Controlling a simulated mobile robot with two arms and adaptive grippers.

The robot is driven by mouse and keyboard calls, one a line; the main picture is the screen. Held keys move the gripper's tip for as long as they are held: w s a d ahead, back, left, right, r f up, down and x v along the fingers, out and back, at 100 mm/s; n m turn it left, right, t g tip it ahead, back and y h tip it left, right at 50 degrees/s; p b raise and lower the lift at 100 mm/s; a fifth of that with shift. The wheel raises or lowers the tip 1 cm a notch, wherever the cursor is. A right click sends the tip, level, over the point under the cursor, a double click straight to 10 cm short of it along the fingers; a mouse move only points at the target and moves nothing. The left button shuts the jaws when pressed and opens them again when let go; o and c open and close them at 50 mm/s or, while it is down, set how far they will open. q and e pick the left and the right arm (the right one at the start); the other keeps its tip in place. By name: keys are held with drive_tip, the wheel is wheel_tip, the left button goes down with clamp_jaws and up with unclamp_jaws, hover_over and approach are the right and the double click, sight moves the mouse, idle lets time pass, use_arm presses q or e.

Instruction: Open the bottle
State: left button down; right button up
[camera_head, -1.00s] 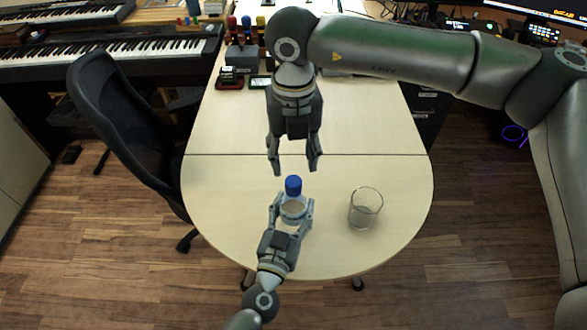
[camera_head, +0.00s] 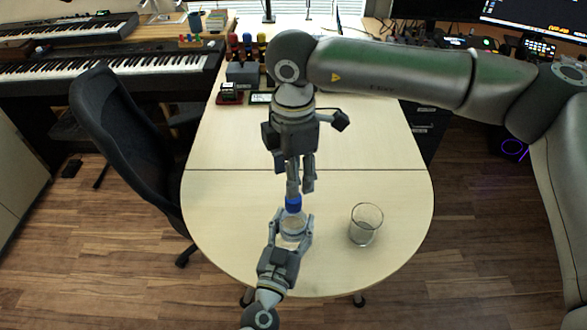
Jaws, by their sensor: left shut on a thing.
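A small clear bottle (camera_head: 292,226) with a blue cap (camera_head: 293,204) stands upright on the table near its rounded front end. My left gripper (camera_head: 292,237) comes in from below and is shut on the bottle's body, one finger on each side. My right gripper (camera_head: 300,188) hangs pointing down at the cap, its fingertips at the cap's top. One fingertip overlaps the cap in the picture. I cannot tell whether its fingers close on the cap, as they are seen nearly edge-on.
An empty clear glass (camera_head: 365,226) stands on the pale table (camera_head: 230,215), right of the bottle. A black office chair (camera_head: 125,150) is at the left edge of the table. Small bottles (camera_head: 247,45) and boxes stand farther back. The table around the glass is clear.

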sight(293, 202)
wheel_tip(293, 202, down, 8)
drive_tip(key=shift+r, duration=0.15)
drive_tip(key=shift+c, duration=0.4)
